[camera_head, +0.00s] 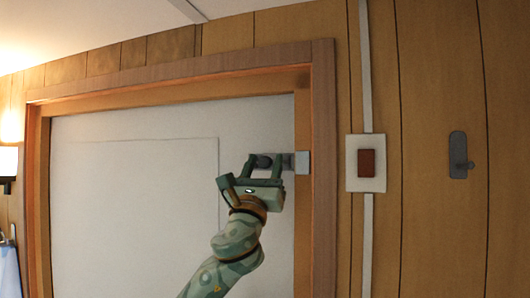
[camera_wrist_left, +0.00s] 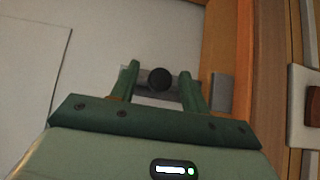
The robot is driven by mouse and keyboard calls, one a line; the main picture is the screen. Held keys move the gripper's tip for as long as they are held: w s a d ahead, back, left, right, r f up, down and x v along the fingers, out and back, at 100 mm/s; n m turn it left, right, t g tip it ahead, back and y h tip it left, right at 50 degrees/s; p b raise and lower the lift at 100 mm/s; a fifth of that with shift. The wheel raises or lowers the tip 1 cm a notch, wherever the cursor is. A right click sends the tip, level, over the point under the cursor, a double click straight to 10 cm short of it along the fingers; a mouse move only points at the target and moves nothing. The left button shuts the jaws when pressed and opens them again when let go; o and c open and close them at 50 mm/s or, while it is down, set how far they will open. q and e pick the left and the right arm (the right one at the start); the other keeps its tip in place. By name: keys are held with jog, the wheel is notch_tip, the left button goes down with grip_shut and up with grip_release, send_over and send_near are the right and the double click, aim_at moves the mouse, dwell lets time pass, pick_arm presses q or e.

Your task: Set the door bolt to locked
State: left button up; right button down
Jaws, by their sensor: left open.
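The door bolt is a grey bar on the right edge of the white door (camera_head: 130,200), with a round black knob (camera_wrist_left: 160,79). The bar (camera_wrist_left: 146,90) lies level across the door. A light grey keeper (camera_head: 302,162) sits on the frame to its right and also shows in the wrist view (camera_wrist_left: 221,92). Whether the bar's end is in the keeper I cannot tell. My left gripper (camera_head: 264,164) is open in front of the bolt. In the wrist view its fingers (camera_wrist_left: 159,84) stand on either side of the knob, with gaps. My right gripper is not in view.
A brown wooden door frame (camera_head: 323,200) surrounds the door. Right of it are a white plate with a brown switch (camera_head: 366,163) and a grey plate with a small knob (camera_head: 459,155) on the plank wall. A lamp (camera_head: 8,160) hangs at far left.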

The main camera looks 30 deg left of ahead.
pick_arm(q)
jog(key=shift+w+a+r, duration=0.1)
jog(key=shift+w+r, duration=0.3)
grip_shut()
jog(key=shift+w+d+h+p, duration=0.15)
jog(key=shift+w+d+p, duration=0.1)
jog(key=shift+d, duration=0.55)
jog(key=shift+w+d+h+p, duration=0.15)
jog(key=shift+d+p, duration=0.1)
jog(key=shift+d, duration=0.55)
grip_release()
jog(key=shift+d, duration=0.2)
